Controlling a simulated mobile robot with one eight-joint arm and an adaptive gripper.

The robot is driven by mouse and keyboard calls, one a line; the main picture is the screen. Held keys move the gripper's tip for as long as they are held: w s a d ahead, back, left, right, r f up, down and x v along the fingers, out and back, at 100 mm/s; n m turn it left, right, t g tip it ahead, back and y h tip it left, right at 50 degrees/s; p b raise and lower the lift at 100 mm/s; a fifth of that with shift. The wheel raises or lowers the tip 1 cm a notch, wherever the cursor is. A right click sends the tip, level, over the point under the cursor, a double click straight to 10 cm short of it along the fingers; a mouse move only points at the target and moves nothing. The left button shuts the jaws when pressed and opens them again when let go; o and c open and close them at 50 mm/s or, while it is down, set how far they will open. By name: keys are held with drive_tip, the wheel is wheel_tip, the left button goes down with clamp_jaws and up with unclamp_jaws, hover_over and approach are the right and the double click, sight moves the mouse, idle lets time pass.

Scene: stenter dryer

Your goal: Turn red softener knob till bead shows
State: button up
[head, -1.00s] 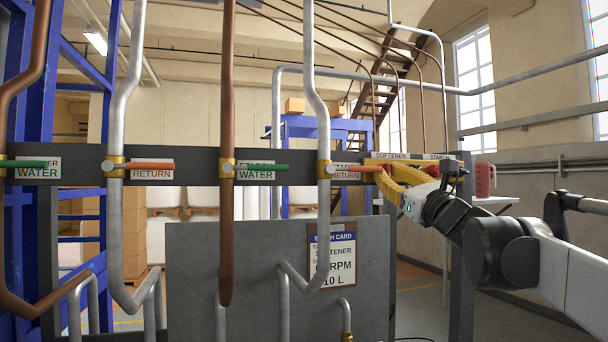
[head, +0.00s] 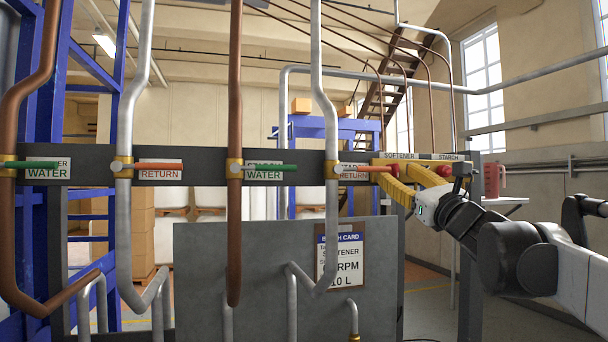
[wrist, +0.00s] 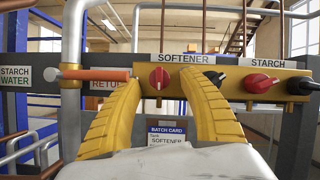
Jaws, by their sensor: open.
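The red softener knob (wrist: 159,78) sits on a yellow panel (wrist: 230,66) under the SOFTENER label (wrist: 184,58) in the wrist view. A light mark shows on the knob's face. My gripper (wrist: 161,84) is open. Its two yellow ribbed fingers stand left and right of the knob in the picture, with a gap on both sides. I cannot tell how far the fingertips are from the knob in depth. In the head view my gripper (head: 398,180) is in front of the panel's left end and partly covers it. I see no bead in either view.
Right of the softener knob are a black knob (wrist: 214,76), a red STARCH knob (wrist: 260,83) and another black knob (wrist: 301,86). An orange RETURN handle (wrist: 95,74) juts close to the left finger. A batch card (head: 340,262) hangs below. A red jug (head: 493,180) stands at right.

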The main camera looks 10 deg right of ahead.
drive_tip(key=a+v, duration=0.1)
drive_tip(key=v, duration=1)
drive_tip(key=shift+d, duration=0.4)
wheel_tip(320, 180, up, 9)
drive_tip(key=d+n+g+y+p, duration=0.2)
drive_tip(key=n+g, duration=0.6)
drive_tip(key=n, duration=1.6)
drive_tip(key=x, duration=0.4)
drive_tip(key=p+x, duration=0.1)
drive_tip(key=x, duration=0.2)
drive_tip(key=p+x, duration=0.1)
drive_tip(key=x, duration=0.3)
drive_tip(key=shift+w+f, duration=0.3)
drive_tip(key=shift+f, duration=0.05)
